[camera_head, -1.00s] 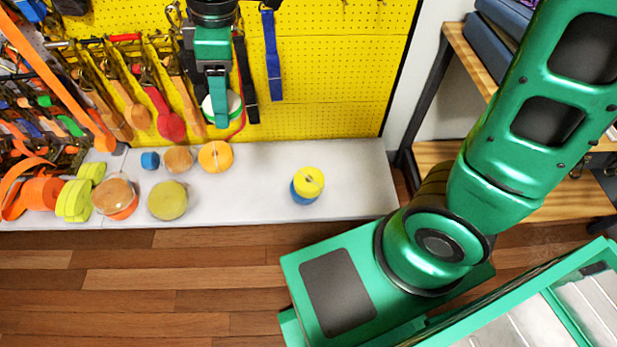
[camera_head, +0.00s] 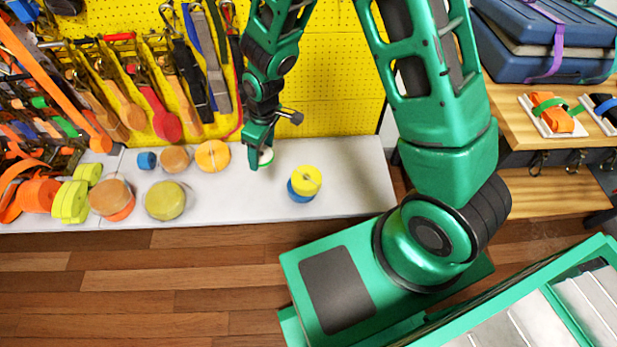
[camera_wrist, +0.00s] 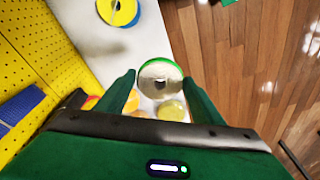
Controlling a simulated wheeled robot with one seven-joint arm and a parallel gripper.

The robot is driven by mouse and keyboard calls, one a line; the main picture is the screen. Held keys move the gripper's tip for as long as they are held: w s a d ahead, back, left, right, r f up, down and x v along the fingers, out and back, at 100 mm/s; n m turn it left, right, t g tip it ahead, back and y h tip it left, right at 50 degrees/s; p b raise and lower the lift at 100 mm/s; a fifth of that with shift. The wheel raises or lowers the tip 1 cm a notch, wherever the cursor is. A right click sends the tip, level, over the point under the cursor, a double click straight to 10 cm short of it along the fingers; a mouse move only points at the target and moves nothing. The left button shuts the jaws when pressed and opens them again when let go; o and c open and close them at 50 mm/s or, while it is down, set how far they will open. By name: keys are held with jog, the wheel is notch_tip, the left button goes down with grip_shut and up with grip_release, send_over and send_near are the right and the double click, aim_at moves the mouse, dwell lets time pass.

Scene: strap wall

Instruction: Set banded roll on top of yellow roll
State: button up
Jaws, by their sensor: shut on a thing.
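The banded roll (camera_wrist: 158,72), pale with a green band, sits between the fingers of my gripper (camera_wrist: 160,84) in the wrist view. In the head view my gripper (camera_head: 260,158) holds it above the white shelf, and only part of the banded roll (camera_head: 266,157) shows beside the fingers. The yellow roll (camera_head: 308,178) lies flat on a blue roll (camera_head: 299,194), to the right of my gripper and nearer the shelf's front. The yellow roll also shows at the top of the wrist view (camera_wrist: 112,8). The banded roll is apart from it.
On the white shelf (camera_head: 350,175), an orange roll (camera_head: 212,156), a tan roll (camera_head: 174,159), a small blue roll (camera_head: 147,160) and a dull yellow roll (camera_head: 166,200) stand left. Straps hang on the yellow pegboard (camera_head: 325,85) behind. The shelf's right end is clear.

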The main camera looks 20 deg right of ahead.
jog(key=s+d+f+m, duration=0.2)
jog(key=d+f, duration=0.3)
jog(key=f, duration=0.3)
jog(key=s+d+f+m, duration=0.2)
jog(key=s+d+f, duration=0.15)
jog(key=f, duration=0.45)
send_over(301, 177)
jog(key=shift+t+h, duration=0.3)
jog(key=f, duration=0.7)
jog(key=shift+s+d, duration=0.1)
jog(key=shift+s, duration=0.25)
jog(key=shift+f, duration=1.95)
jog(key=o, duration=0.6)
jog(key=shift+f, duration=0.1)
jog(key=shift+o, duration=0.4)
